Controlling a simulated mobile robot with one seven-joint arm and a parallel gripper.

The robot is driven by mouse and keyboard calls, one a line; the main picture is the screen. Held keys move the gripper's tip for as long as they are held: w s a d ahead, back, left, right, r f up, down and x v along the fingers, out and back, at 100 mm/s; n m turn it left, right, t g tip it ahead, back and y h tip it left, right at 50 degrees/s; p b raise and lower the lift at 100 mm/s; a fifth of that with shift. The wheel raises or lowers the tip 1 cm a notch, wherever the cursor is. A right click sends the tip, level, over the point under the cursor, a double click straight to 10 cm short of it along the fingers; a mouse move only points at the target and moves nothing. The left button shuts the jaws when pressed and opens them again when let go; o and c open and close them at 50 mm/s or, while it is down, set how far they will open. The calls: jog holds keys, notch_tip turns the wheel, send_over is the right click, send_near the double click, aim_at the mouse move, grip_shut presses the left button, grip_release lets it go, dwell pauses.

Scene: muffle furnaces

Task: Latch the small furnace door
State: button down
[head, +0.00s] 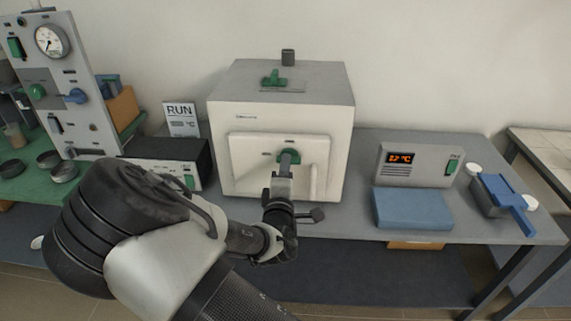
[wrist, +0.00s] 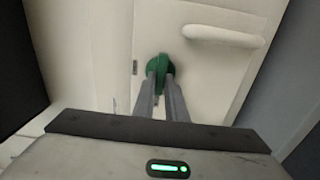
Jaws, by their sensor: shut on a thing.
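The small furnace (head: 231,115) is a cream-white box with a grey top on the grey table. Its door (head: 250,163) sits flat against the front and looks closed. The fingers partly hide the knob. A pale door handle (wrist: 222,36) is beside the knob; its angle to the latch is hard to judge.
A green valve (head: 273,78) and a dark chimney (head: 288,57) are on the furnace top. A dark box (head: 180,160) and RUN sign (head: 181,117) stand left.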

dwell(0.6)
jog(key=c, duration=1.8)
grip_release()
jog(key=s+p, duration=0.4)
jog(key=s, duration=1.3)
jog(key=shift+s+a, duration=0.2)
jog(key=shift+a, duration=0.1)
